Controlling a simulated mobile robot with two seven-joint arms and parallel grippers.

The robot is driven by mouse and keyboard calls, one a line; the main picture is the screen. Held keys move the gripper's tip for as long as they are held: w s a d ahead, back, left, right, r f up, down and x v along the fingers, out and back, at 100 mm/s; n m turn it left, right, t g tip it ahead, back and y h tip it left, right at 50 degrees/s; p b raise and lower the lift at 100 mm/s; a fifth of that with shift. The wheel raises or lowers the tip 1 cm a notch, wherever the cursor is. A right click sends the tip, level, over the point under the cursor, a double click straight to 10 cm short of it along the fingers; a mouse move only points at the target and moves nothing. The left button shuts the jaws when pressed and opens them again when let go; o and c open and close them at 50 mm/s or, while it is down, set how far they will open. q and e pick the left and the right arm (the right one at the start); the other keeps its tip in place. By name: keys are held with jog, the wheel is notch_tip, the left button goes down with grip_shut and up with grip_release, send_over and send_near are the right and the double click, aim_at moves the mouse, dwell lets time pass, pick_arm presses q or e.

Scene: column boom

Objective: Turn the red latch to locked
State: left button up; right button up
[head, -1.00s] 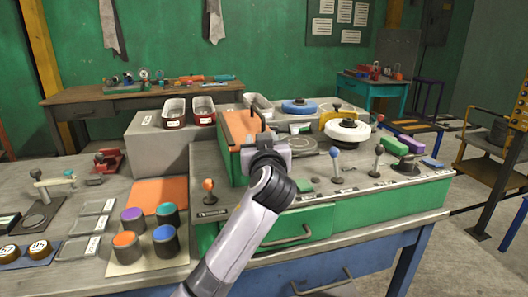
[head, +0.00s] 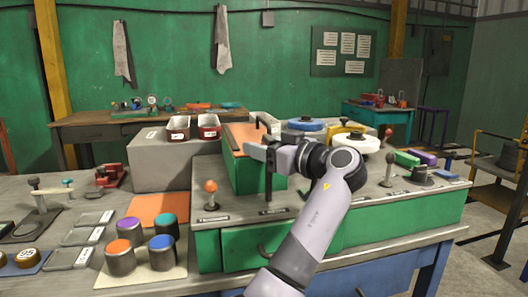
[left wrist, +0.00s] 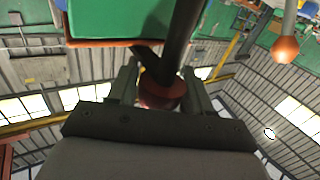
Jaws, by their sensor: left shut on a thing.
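My left gripper (head: 262,153) is above the front of the green console (head: 330,213). In the left wrist view its fingers (left wrist: 160,98) are shut around a dark red knob (left wrist: 158,92) on a dark rod (left wrist: 184,30). In the head view the dark post of this lever (head: 268,186) stands below the fingers, and the knob is hidden. Another lever with a red knob (head: 388,132) stands right of my arm. I cannot tell from a label which part is the red latch. My right gripper is not in view.
A lever with an orange knob (head: 210,187) stands close left of the gripped one. A red clamp-like piece (head: 111,175) and several coloured-top cylinders sit farther left. A handled orange-topped green box (head: 240,172) stands behind the gripper. My forearm covers the console's middle.

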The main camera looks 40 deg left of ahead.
pick_arm(q)
jog(key=shift+o, duration=0.2)
jog(key=shift+s+a+r+n+g, duration=0.1)
jog(key=shift+a+r+n+g, duration=0.15)
jog(key=shift+g, duration=0.25)
jog(key=o, duration=0.9)
jog(key=shift+f, duration=0.15)
jog(key=shift+c, duration=0.2)
jog(key=shift+d+f, duration=0.1)
jog(key=shift+d, duration=0.15)
jog(key=d+b, duration=0.1)
jog(key=d, duration=0.5)
jog(key=shift+s+d, duration=0.25)
jog(key=shift+s, duration=0.1)
jog(key=shift+d, duration=0.1)
